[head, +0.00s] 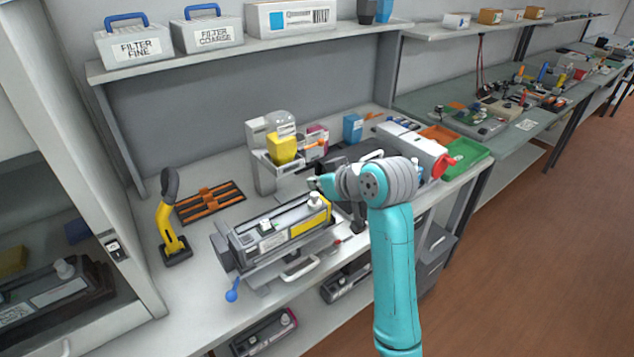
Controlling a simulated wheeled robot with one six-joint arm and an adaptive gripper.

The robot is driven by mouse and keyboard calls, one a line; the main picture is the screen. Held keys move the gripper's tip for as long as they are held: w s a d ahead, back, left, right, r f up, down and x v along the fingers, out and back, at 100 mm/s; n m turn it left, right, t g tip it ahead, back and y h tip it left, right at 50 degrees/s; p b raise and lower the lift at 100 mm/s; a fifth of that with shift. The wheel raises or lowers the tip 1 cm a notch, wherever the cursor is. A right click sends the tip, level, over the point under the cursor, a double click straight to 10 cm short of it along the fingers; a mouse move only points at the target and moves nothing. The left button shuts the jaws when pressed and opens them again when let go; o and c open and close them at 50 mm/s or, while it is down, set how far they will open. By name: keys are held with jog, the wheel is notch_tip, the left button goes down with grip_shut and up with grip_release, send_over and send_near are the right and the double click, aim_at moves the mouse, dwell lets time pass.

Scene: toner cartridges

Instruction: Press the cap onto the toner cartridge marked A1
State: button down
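A long grey and black toner cartridge (272,238) with a white label and a yellow label lies in a grey holder (226,258) on the bench. I cannot read any A1 mark on it. A white cap-like piece (315,200) stands at its right end; whether it is fully seated is too small to tell. My gripper (316,184) is just above and behind that piece, at the end of my teal arm. Its fingers are small and partly hidden by my wrist, so I cannot tell whether it is open, shut or touching the piece.
A yellow-handled tool (168,225) stands left of the holder, near a black and orange rack (210,201). A dispenser with a yellow container (282,148) stands behind. Orange and green trays (466,152) lie right. Other cartridges (264,333) sit below. The bench's front left is clear.

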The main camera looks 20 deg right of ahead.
jog(key=shift+f, duration=0.85)
dwell(0.7)
jog(key=shift+r, duration=0.15)
jog(key=shift+r, duration=3.4)
jog(key=shift+s, duration=0.1)
